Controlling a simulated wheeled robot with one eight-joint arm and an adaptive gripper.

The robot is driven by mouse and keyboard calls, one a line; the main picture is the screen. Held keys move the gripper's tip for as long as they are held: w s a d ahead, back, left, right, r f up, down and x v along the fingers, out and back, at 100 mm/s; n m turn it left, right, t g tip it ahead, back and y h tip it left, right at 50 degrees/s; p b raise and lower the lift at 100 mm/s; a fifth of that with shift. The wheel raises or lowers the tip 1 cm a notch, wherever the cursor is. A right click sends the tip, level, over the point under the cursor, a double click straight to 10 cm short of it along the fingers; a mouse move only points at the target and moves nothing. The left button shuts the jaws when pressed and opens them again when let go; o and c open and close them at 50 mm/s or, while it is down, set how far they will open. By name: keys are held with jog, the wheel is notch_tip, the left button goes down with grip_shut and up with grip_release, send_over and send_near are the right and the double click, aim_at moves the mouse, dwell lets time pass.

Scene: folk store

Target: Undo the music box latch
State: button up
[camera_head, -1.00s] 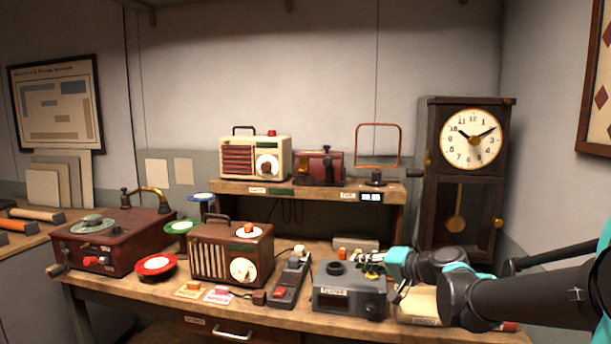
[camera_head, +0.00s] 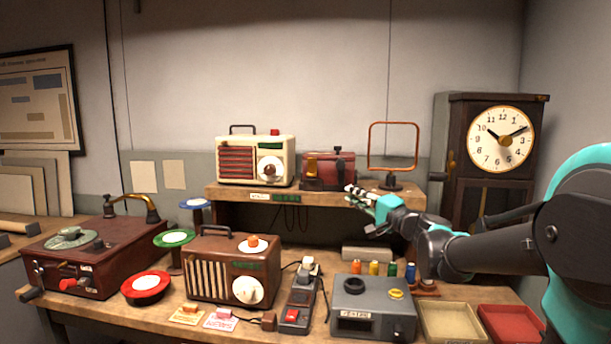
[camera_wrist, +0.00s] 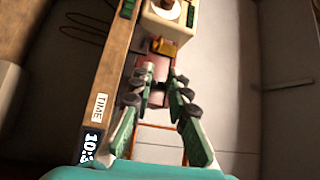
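The dark red box, which looks like the music box (camera_head: 342,172), stands on the raised shelf beside the cream radio. A brass-coloured piece (camera_head: 311,167) is on its left part, and a small dark knob stands on top. Which part is the latch is too small to tell. My gripper (camera_head: 352,191) is in front of the shelf edge, right of and below the box, apart from it. In the wrist view the fingers (camera_wrist: 163,76) are spread and empty, with the red box (camera_wrist: 157,69) and brass piece (camera_wrist: 163,46) beyond them.
The cream radio (camera_head: 255,159) is left of the box. A wire loop on a stand (camera_head: 393,152) is to its right. The shelf edge (camera_head: 260,196) runs close to my fingers. Below are a grey box (camera_head: 372,307) and several coloured spools. The clock (camera_head: 502,139) stands at right.

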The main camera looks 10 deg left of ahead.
aim_at(314, 175)
jog(key=x, duration=1.8)
grip_shut()
